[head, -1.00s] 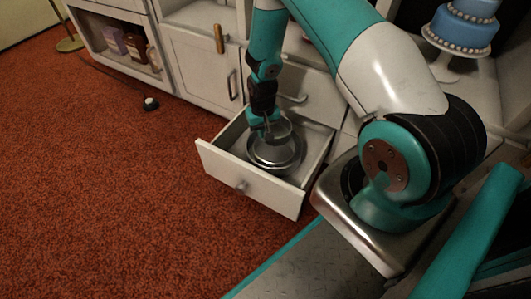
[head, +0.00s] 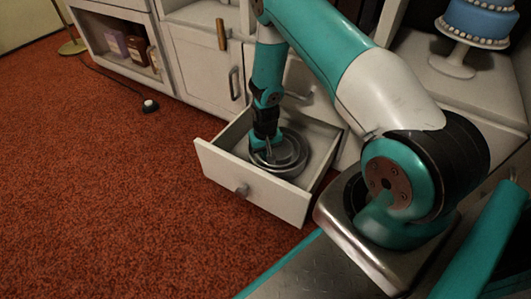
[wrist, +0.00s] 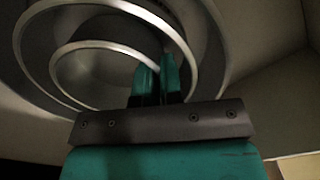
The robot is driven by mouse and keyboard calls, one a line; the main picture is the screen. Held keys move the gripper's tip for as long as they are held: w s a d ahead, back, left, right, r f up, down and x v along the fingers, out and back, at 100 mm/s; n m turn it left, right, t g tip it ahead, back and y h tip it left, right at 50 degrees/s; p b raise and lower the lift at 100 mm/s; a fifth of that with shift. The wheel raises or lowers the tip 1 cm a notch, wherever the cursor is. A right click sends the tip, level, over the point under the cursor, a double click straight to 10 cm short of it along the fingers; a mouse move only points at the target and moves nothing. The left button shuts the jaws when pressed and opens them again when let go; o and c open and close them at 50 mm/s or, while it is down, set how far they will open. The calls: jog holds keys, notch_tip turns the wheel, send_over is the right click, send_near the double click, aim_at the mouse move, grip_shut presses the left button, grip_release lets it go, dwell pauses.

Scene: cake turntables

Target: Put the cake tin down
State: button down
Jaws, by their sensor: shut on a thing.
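The cake tin (head: 287,146) is a round grey metal tin, low in the open drawer (head: 253,187). It appears to sit inside a wider metal tin or tins, with rims around it. My gripper (head: 268,153) points down into the drawer, closed on the tin's near wall. In the wrist view, my gripper (wrist: 155,82) has its two teal fingers pinching the rim of the innermost tin (wrist: 95,70). Wider rims (wrist: 218,50) curve around it. Whether the tin's base touches what is below is hidden.
The drawer's white walls stand close around the tins. A cabinet door (head: 205,70) is left of the drawer. A blue tiered cake (head: 476,22) on a white stand is at the upper right. The red carpet (head: 110,200) is mostly clear, with a small dark object (head: 150,106) on it.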

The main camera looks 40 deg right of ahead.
jog(key=shift+f, duration=0.3)
jog(key=c, duration=1.6)
grip_release()
jog(key=shift+o, duration=0.2)
notch_tip(320, 180, up, 12)
jog(key=p, duration=0.8)
jog(key=s+a+r+n+y, duration=0.1)
jog(key=a+r, duration=0.3)
jog(key=r, duration=0.3)
jog(key=a+r+n, duration=0.2)
jog(key=a+r, duration=0.3)
jog(key=r, duration=0.3)
jog(key=s+a+r+n+y, duration=0.1)
jog(key=a+r, duration=0.3)
jog(key=r, duration=0.3)
jog(key=s+a+r+n+y, duration=0.1)
jog(key=s+a+r+n, duration=0.2)
jog(key=s+r, duration=0.5)
jog(key=s+a+r+n+y, duration=0.1)
jog(key=s+a+r+n, duration=0.2)
jog(key=s, duration=0.9)
jog(key=a+r, duration=0.3)
jog(key=r, duration=0.2)
jog(key=shift+s+a+n, duration=0.15)
jog(key=shift+n, duration=0.15)
